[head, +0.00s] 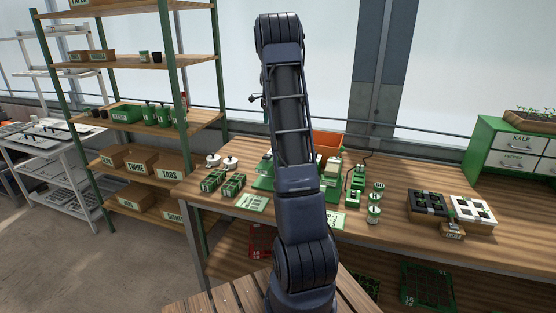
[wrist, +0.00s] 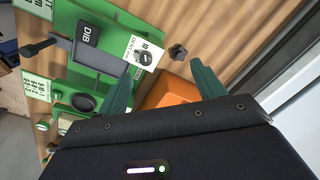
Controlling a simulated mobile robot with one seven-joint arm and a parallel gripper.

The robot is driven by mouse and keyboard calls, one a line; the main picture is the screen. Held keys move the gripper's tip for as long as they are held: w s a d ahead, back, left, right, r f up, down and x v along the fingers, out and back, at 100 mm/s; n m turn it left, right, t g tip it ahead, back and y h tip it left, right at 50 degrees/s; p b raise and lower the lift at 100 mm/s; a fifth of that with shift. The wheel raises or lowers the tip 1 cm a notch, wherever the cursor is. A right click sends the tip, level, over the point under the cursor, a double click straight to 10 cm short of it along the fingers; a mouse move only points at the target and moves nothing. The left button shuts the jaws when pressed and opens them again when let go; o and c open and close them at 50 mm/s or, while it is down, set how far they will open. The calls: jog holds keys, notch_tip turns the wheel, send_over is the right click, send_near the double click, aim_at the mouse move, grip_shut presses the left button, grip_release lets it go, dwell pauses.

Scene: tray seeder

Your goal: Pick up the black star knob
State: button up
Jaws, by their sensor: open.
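In the wrist view, a small black star knob (wrist: 178,52) shows against the wooden bench, just right of a white printed card (wrist: 145,47) on the green seeder (wrist: 110,25). I cannot tell whether it lies loose or is fixed to something. My gripper (wrist: 164,67) is open, its two green fingers apart with nothing between the tips. The knob appears in line with the gap, a little beyond the fingertips. In the head view my own arm hides the gripper and the knob, and much of the seeder (head: 333,187).
The seeder carries a black lever (wrist: 38,47) and a dark "DIB" plate (wrist: 88,34).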

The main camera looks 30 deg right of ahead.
jog(key=w+d+f+m, duration=0.1)
jog(key=w+d+f, duration=0.1)
jog(key=f, duration=0.3)
jog(key=w+d+f+m, duration=0.1)
jog(key=w+d+f, duration=0.1)
jog(key=f, duration=0.3)
jog(key=w+d+f+m, duration=0.1)
jog(key=w+d+f, duration=0.1)
jog(key=f, duration=0.4)
jog(key=shift+d+m+g, duration=0.3)
jog(key=shift+d+g, duration=0.1)
jog(key=shift+d, duration=0.1)
jog(key=shift+s+d+f, duration=0.1)
jog(key=shift+d+f, duration=0.05)
jog(key=shift+f, duration=1.25)
jog(key=shift+s+d+f, duration=0.1)
jog(key=shift+d+f, duration=0.05)
jog(key=shift+f, duration=1.25)
jog(key=c, duration=1.1)
